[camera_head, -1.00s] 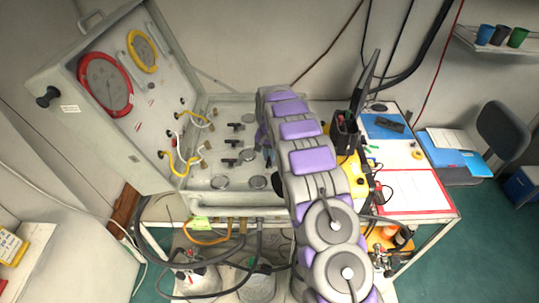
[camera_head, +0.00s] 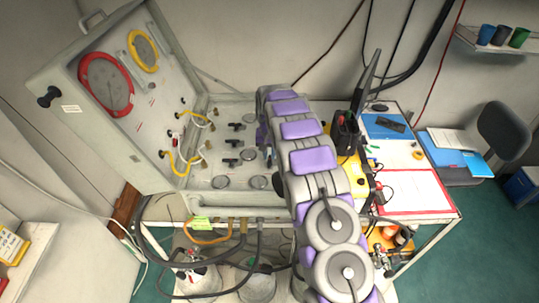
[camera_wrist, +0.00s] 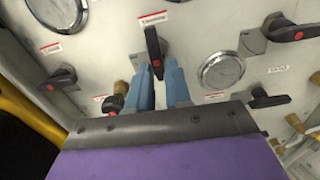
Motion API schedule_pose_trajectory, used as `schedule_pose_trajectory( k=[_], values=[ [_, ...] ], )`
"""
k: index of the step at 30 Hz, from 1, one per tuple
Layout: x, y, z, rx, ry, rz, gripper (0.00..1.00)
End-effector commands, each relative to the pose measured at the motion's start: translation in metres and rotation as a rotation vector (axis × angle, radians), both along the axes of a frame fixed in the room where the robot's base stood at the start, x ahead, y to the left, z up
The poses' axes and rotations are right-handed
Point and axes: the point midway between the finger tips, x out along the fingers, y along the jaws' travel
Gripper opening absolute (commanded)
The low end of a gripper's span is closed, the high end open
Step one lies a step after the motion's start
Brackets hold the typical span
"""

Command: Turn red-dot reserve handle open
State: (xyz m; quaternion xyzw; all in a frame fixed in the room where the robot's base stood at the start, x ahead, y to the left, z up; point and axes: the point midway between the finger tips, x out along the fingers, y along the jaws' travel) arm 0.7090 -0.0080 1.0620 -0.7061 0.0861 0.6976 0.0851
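In the wrist view a black lever handle with a red dot (camera_wrist: 153,46) stands upright on the grey panel, below a small label I cannot read. My gripper (camera_wrist: 160,66) is open, its two blue fingers apart, with the handle's lower, dotted end between or just beyond the tips. I cannot tell whether a finger touches it. Other black handles with red dots are at the upper right (camera_wrist: 283,27) and left (camera_wrist: 61,78). In the head view the panel's handles (camera_head: 233,161) are small, and my arm hides part of the panel and most of my gripper.
Round gauges (camera_wrist: 222,70) and another black handle (camera_wrist: 268,98) lie close around my fingers. The panel case's raised lid (camera_head: 75,125) stands on the left, with yellow hoses (camera_head: 183,168). A table with a red-edged clipboard (camera_head: 412,190) is on the right.

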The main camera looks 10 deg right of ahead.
Motion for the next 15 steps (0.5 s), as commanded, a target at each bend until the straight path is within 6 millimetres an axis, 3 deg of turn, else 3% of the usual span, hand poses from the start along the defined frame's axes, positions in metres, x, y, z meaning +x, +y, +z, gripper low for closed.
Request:
schedule_pose_trajectory(
  k=[6,15],
  values=[
    [-0.0027,0.0,-0.0015,0.0,0.007,0.0,0.4],
    [-0.0034,-0.0001,0.0004,0.0,0.009,-0.001,0.4]
  ],
)
